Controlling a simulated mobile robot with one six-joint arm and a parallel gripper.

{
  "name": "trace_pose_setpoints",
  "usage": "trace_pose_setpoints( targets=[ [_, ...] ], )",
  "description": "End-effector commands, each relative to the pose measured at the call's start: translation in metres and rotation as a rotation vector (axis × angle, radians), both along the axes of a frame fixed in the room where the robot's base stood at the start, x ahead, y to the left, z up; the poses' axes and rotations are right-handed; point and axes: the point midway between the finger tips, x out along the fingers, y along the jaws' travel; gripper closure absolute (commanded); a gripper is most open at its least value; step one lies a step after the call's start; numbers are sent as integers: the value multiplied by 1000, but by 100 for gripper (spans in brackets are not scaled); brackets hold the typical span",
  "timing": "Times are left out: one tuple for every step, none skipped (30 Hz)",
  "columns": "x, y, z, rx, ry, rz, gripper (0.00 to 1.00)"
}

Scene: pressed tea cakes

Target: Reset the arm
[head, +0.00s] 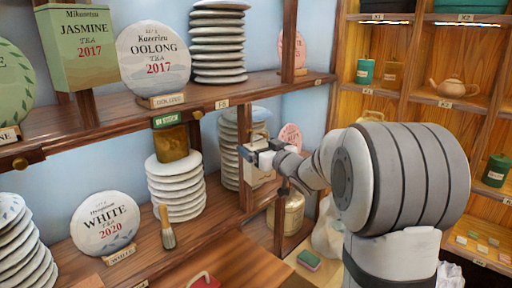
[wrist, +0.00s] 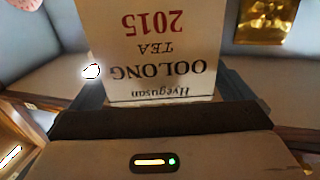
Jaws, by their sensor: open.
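My gripper (head: 262,154) is open at the shelf, right of the lower stack of pressed tea cakes. In the wrist view its jaws (wrist: 168,98) show dark at either side of a white box (wrist: 155,45) labelled OOLONG TEA 2015, which appears upside down. The box is between or just in front of the jaws; I cannot tell whether they touch it. In the head view the white box (head: 260,177) is partly hidden behind my gripper.
The upper shelf (head: 205,103) holds a green JASMINE box (head: 78,48) and an OOLONG 2017 cake (head: 153,60). Below are a WHITE 2020 cake (head: 104,223), a brush (head: 166,228) and a cake stack (head: 176,187). A wooden cabinet (head: 406,65) with a teapot (head: 447,91) stands right.

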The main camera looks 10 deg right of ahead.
Motion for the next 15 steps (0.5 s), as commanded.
trace_pose_setpoints(
  targets=[
    [-9, -4, -1, 0, -2, -2, 0],
    [-14, -6, -1, 0, -2, -2, 0],
    [-21, -9, -1, 0, -2, -3, 0],
    [-26, -11, -1, 0, -1, -3, 0],
    [-31, -13, -1, -1, -1, -3, 0],
    [-36, -15, -1, -2, -2, -3, 0],
    [-40, -16, -1, -1, -1, -2, 0],
    [-44, -17, -1, 0, -2, -2, 0],
    [-48, -19, 0, 1, -2, -2, 0],
    [-50, -20, 0, 0, -1, -2, 0],
    [-52, -20, -1, -1, 0, -3, 0],
    [-54, -21, -1, -2, 3, -8, 0],
    [-56, -22, -1, -6, 6, -16, 0],
    [-57, -23, -1, -10, 12, -28, 0],
    [-59, -24, -1, -18, 24, -49, 0]
  ],
)
